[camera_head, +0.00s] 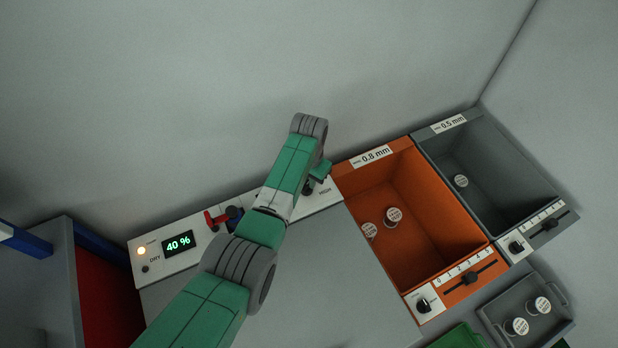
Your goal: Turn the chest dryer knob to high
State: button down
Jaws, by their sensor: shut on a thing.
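The chest dryer's white control panel (182,262) runs along the top of a grey chest (325,262) by the back wall. Its display (179,243) reads 40 %, and a "HIGH" label (326,189) shows near the right end. My gripper (309,189) is at the panel just left of that label, partly hidden by my wrist. It is shut on the dryer knob, a small dark part mostly hidden there. The knob's pointer cannot be made out.
An orange bin (428,226) and a grey bin (510,185) hold spools at right. A tray (497,309) with spools is at lower right.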

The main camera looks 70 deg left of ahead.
jog(key=shift+m, duration=0.3)
jog(key=m, duration=0.2)
jog(key=m+p, duration=0.2)
jog(key=m, duration=0.1)
jog(key=shift+w+d+m, duration=0.1)
jog(key=shift+d+m, duration=0.2)
jog(key=m, duration=0.3)
jog(key=m+p, duration=0.1)
jog(key=m, duration=0.1)
jog(key=shift+d+m, duration=0.3)
jog(key=c, duration=1.5)
grip_release()
jog(key=shift+o, duration=0.2)
